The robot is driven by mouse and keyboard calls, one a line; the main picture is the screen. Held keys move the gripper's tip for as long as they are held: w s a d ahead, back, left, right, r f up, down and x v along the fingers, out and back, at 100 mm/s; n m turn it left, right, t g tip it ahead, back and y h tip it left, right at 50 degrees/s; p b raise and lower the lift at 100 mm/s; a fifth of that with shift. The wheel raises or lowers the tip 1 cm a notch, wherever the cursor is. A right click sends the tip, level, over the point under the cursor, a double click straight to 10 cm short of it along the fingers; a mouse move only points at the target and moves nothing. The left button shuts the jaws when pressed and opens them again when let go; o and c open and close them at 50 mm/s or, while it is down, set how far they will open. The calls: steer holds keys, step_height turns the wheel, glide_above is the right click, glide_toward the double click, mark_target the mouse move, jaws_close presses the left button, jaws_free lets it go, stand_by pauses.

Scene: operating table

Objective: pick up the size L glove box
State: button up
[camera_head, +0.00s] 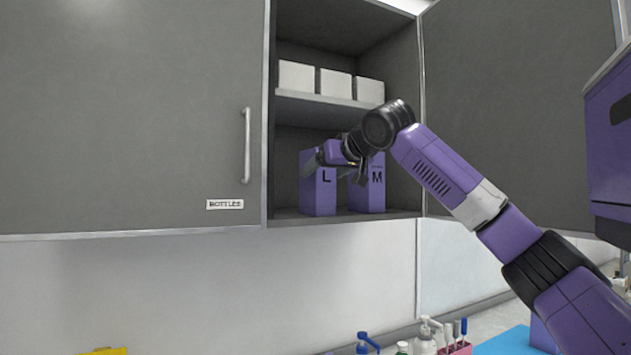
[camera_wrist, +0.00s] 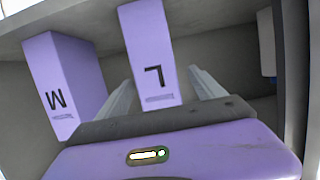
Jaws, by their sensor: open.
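The size L glove box (camera_head: 318,196) is a purple upright box marked "L" on the lower shelf of the open cabinet. In the wrist view, the L box (camera_wrist: 151,52) appears between my two fingers, with its letter upside down. My gripper (camera_head: 335,170) is open in front of the boxes and hides part of the L box's upper right. In the wrist view, my gripper (camera_wrist: 161,76) has one finger on each side of the L box. I cannot tell how deep the fingers reach along it.
A purple M box (camera_head: 374,195) stands close to the right of the L box. White boxes (camera_head: 334,83) sit on the shelf above. A closed door marked "BOTTLES" (camera_head: 225,204) is at left, an open door (camera_head: 520,90) at right. Bottles (camera_head: 425,340) stand below.

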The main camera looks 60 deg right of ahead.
steer(key=x, duration=0.1)
steer(key=p+x, duration=0.1)
steer(key=x, duration=0.1)
steer(key=p+x, duration=0.1)
steer(key=shift+w+d+r, duration=0.1)
steer(key=shift+d+r, duration=0.2)
steer(key=shift+r, duration=0.05)
steer(key=shift+w+d+f+p, duration=0.25)
steer(key=shift+w+f+p, duration=0.05)
steer(key=shift+w+p, duration=0.1)
steer(key=c, duration=1.6)
jaws_close()
steer(key=shift+s+a+r, duration=0.1)
steer(key=shift+r, duration=0.05)
